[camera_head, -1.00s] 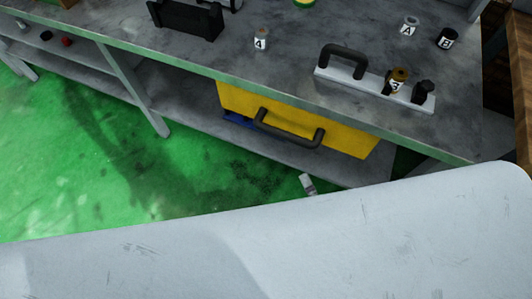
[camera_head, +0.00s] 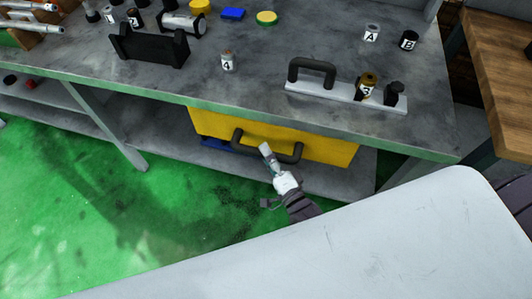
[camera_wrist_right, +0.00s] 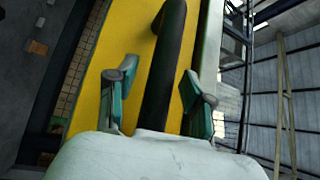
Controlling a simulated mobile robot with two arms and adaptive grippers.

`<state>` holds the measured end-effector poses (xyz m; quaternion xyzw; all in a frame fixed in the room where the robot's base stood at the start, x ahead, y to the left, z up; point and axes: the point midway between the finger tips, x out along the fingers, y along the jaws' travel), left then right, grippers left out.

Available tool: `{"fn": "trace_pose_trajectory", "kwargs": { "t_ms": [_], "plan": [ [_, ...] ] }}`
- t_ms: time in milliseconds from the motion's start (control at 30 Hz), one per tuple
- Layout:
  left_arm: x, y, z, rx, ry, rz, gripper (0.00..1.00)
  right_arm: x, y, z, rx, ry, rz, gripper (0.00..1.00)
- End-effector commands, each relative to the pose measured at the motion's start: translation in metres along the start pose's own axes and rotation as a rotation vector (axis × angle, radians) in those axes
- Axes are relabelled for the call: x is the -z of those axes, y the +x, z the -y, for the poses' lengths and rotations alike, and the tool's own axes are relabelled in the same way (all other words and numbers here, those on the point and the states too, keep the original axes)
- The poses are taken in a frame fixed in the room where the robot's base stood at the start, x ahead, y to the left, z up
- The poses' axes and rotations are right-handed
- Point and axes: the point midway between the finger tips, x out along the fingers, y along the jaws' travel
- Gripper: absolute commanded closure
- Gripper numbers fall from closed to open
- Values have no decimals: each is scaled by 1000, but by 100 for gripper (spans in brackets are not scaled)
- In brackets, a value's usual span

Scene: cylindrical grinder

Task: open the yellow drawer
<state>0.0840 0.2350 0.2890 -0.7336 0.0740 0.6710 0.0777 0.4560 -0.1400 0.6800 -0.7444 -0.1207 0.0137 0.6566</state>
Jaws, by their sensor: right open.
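The yellow drawer (camera_head: 335,147) hangs under the grey workbench top, and its front looks shut. Its dark curved handle (camera_head: 240,141) runs across the front. My right gripper (camera_head: 266,152) is at the middle of the handle, reaching in from below in the head view. In the right wrist view, the handle (camera_wrist_right: 165,75) passes between the two green-padded fingers of the right gripper (camera_wrist_right: 158,84). The fingers stand open on either side of it, with gaps showing. The yellow front (camera_wrist_right: 133,45) is behind them. My left gripper is not in view.
The bench top (camera_head: 245,88) holds a white bar with a black handle (camera_head: 345,97), a vial marked 4 (camera_head: 227,62), and vials A (camera_head: 371,33) and B (camera_head: 409,41). A lower shelf (camera_head: 325,182) lies beneath the drawer. Green floor (camera_head: 190,210) is clear in front.

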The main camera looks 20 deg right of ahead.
Motion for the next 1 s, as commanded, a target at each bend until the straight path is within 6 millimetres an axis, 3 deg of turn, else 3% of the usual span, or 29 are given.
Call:
{"fn": "trace_pose_trajectory", "kwargs": {
  "t_ms": [333,633,1000],
  "plan": [
    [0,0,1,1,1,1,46,0,4,0,-1,0,0,48],
    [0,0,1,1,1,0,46,0,4,0,-1,-1,0,98],
    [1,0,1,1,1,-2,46,-1,3,0,-1,-1,1,100]
  ]
}}
